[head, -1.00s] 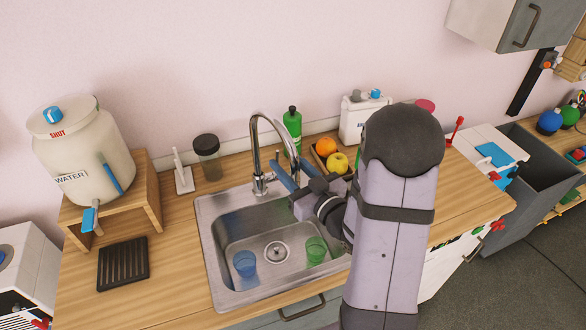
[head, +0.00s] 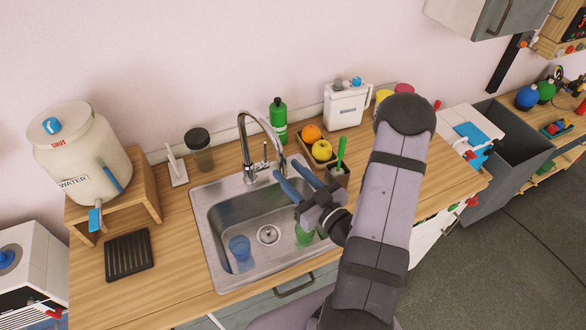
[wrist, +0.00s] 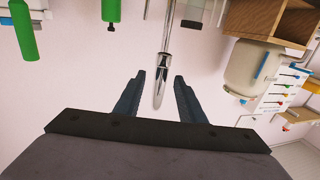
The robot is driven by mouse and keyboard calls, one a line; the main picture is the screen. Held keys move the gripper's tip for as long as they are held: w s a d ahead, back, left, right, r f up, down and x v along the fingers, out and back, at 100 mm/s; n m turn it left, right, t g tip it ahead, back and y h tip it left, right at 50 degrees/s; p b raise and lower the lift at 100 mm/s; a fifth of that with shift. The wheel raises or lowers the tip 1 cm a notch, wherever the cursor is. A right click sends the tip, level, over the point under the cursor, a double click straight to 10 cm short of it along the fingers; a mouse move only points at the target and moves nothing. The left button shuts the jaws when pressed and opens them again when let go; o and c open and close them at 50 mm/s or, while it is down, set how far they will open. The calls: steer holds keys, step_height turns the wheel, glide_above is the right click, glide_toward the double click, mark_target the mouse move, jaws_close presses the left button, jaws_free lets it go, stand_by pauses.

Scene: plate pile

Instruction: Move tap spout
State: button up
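The chrome tap (head: 243,150) stands at the back edge of the sink, its curved spout arching to the right over the basin. My gripper (head: 283,165) is open, with its two blue fingers pointing at the spout's outer end. In the wrist view the spout (wrist: 163,70) hangs in the gap between my open fingers (wrist: 158,78), with its end low between them. I see no finger clearly pressing on it; the exact depth is hard to tell.
The steel sink (head: 206,232) holds a blue cup (head: 240,248) and a green cup (head: 304,234). A green bottle (head: 278,120), a fruit box with an orange (head: 311,132), and a white jug (head: 345,105) stand behind and right of the tap.

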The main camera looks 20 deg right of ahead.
steer(key=shift+s, duration=0.4)
